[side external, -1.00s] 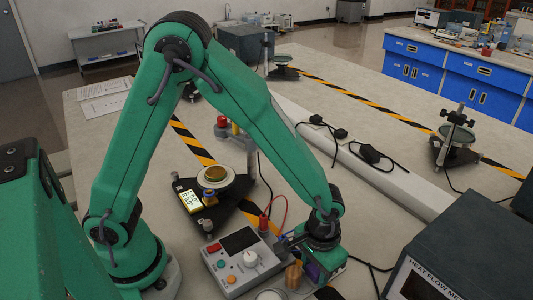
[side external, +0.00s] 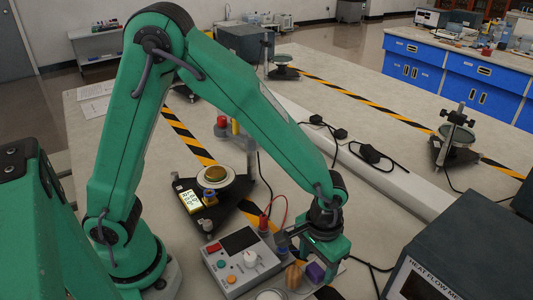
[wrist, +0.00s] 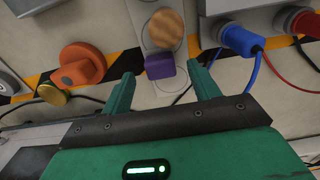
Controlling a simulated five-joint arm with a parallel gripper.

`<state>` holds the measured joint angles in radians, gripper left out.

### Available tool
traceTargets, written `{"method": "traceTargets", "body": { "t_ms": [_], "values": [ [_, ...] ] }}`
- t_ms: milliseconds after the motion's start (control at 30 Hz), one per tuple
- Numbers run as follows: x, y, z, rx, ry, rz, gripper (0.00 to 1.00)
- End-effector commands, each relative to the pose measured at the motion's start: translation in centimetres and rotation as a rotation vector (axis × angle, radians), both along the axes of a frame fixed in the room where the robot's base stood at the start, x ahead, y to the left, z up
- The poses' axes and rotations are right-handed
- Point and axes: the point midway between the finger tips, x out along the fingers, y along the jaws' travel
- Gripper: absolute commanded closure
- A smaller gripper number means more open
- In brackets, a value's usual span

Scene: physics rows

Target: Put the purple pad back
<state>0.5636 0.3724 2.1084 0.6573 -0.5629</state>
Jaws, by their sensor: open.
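The purple pad (side external: 315,272) is a small block next to a round wood-coloured piece (side external: 293,275), to the right of the control box. In the wrist view the pad (wrist: 160,67) sits at the near end of a pale grey strip (wrist: 140,12), just below the wood-coloured disc (wrist: 163,29). My gripper (side external: 312,258) is open above the pad. In the wrist view its two green fingers (wrist: 164,88) stand apart on either side, with a gap to the pad. Nothing is held between them.
A grey control box (side external: 240,262) with buttons and a knob stands close on the left. Red and blue leads (wrist: 240,40) run beside the strip. A dark heat flow meter box (side external: 430,265) stands at the right. A white cable duct (side external: 380,175) lies behind.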

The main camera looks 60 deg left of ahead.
Motion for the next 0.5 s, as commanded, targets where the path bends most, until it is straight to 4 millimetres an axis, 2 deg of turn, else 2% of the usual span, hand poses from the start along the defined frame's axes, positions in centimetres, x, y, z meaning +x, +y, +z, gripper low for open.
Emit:
{"method": "traceTargets", "body": {
  "t_ms": [300, 500],
  "values": [
    [0.0, -0.1, 5.3, -0.002, -0.004, 0.0, 0.39],
    [0.0, -0.1, 7.8, -0.001, -0.002, 0.0, 0.39]
  ]
}}
